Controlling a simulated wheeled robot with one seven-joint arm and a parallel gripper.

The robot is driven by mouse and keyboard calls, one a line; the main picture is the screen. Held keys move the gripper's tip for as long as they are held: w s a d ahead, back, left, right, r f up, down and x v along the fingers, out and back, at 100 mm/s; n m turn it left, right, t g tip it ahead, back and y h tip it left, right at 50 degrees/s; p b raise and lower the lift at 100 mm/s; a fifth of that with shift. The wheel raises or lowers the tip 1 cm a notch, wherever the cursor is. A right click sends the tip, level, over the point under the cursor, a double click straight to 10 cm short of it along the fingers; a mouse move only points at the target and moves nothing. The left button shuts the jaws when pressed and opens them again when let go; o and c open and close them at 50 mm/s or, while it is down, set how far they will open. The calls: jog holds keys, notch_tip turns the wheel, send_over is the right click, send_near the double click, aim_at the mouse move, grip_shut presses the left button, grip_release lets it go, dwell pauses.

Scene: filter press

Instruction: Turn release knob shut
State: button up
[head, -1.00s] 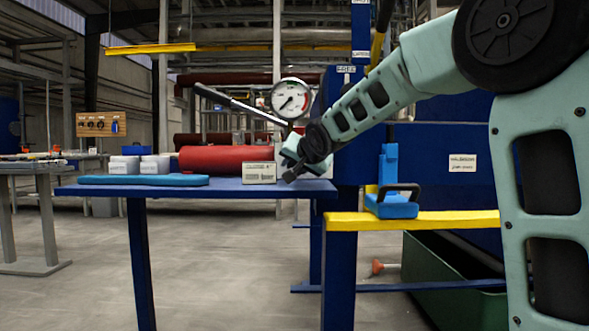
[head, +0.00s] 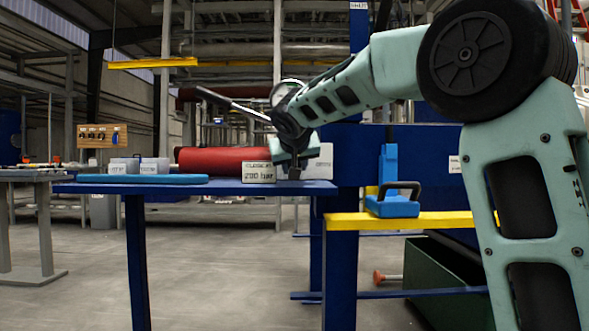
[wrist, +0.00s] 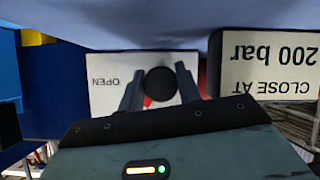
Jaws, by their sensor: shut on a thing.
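The release knob (wrist: 161,83) is a round black knob in the wrist view, in front of a white plate (wrist: 103,82) marked OPEN, upside down. A bit of red shows beside the knob. My gripper (wrist: 160,78) has one finger on each side of the knob and is shut on it. The rest of the plate's markings are hidden behind the fingers. In the head view my gripper (head: 293,172) points down at the right end of the blue table, and the knob cannot be made out there.
A sign (head: 258,172) reading "200 bar" stands just left of my gripper. A blue clamp-like block (head: 392,205) sits on the yellow ledge (head: 440,220) to the right. My arm mostly hides the gauge.

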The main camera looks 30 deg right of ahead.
jog(key=shift+a+n+g+h, duration=0.1)
jog(key=shift+n+g+h, duration=0.2)
jog(key=shift+n+h, duration=0.3)
dwell(0.3)
jog(key=o, duration=0.7)
jog(key=shift+s+a+r, duration=0.25)
jog(key=shift+s+r, duration=0.05)
jog(key=p+v, duration=0.4)
jog(key=v, duration=1.2)
jog(key=shift+r, duration=0.15)
